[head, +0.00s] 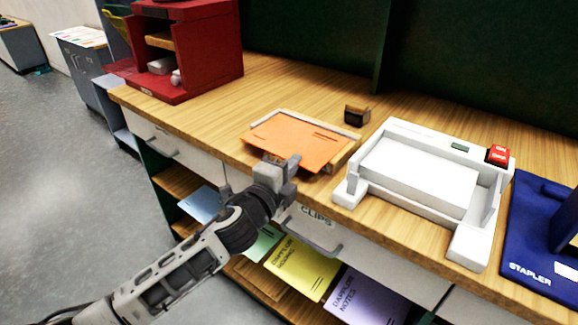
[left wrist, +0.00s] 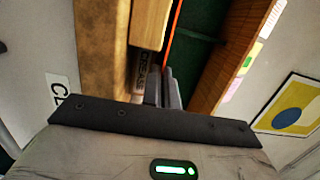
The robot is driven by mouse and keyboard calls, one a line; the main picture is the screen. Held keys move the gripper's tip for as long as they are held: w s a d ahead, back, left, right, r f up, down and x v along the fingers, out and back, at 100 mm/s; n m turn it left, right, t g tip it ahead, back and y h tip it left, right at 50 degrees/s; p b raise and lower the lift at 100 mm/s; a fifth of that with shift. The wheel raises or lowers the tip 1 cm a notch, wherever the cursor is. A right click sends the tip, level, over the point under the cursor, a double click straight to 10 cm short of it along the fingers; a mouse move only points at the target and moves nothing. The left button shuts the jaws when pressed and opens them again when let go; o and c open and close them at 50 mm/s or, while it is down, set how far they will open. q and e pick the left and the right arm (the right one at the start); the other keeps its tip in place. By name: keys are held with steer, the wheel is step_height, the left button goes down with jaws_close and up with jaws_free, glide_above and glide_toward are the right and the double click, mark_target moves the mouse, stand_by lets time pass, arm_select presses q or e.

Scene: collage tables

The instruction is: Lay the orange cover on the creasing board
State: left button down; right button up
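The orange cover (head: 298,139) is a thin flat sheet over the creasing board (head: 346,156), hiding most of it. The board's pale rear rim and wooden right end show past the sheet. My left gripper (head: 290,166) is at the cover's front edge and looks shut on it. In the left wrist view the cover (left wrist: 173,28) shows edge-on as a thin orange line running to the fingers (left wrist: 163,90), beside the wooden board (left wrist: 150,24). It looks slightly apart from the board; contact cannot be told. My right gripper is not in view.
A white frame-like device (head: 420,178) stands right of the board, and a blue stapler base (head: 540,235) farther right. A small dark block (head: 357,114) sits behind the board. A red cabinet (head: 215,55) stands at the back left. Bare wooden tabletop (head: 190,115) lies between.

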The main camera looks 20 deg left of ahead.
arm_select(q)
steer(key=c, duration=1.6)
jaws_free()
steer(key=b+v, duration=0.2)
steer(key=v, duration=1.4)
steer(key=s+d+f+n+g, duration=0.2)
steer(key=s+f+n, duration=0.3)
steer(key=f+n, duration=0.4)
steer(key=s+d+f+n+g, duration=0.2)
steer(key=s+f+n+g, duration=0.3)
steer(key=f+n, duration=0.4)
step_height(320, 180, down, 3)
steer(key=shift+d+r, duration=0.15)
steer(key=shift+d, duration=0.2)
